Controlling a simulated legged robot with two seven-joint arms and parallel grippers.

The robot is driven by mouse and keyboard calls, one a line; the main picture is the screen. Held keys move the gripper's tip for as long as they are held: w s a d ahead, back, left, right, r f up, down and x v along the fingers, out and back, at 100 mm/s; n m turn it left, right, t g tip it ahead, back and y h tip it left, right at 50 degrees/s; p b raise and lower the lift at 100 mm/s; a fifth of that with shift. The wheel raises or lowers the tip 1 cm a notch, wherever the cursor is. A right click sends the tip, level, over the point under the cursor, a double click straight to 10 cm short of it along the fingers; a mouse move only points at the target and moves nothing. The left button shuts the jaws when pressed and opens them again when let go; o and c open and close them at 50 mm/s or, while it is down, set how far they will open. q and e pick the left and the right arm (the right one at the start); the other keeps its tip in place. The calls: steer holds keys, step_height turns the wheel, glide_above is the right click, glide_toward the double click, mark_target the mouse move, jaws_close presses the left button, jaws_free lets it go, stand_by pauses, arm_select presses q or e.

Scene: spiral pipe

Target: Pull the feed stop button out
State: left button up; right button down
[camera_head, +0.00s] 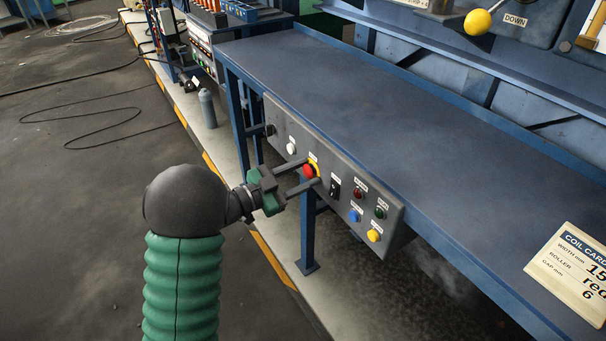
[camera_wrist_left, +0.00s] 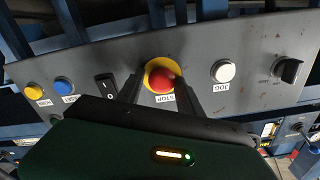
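The feed stop button is a red mushroom button (camera_head: 309,171) on a yellow ring, on the grey control panel (camera_head: 284,129) along the bench front. It also shows in the left wrist view as a red button (camera_wrist_left: 164,80) with a "STOP" label. My left gripper (camera_head: 312,172) is open, its two dark fingers reaching to the panel on either side of the button. In the left wrist view the right finger looks close to the button and a small gap shows at the left one. Contact cannot be told. My right gripper is not in view.
Near the button are a black rocker switch (camera_head: 334,188), a white jog button (camera_head: 291,148), and blue (camera_head: 354,215) and yellow (camera_head: 374,235) buttons. A black knob (camera_wrist_left: 288,70) is further along. The blue bench top (camera_head: 400,130) above carries a coil card (camera_head: 575,268).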

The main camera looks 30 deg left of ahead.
arm_select(q)
steer(key=shift+a, duration=0.25)
steer(key=c, duration=0.5)
jaws_close()
steer(key=shift+f, duration=0.1)
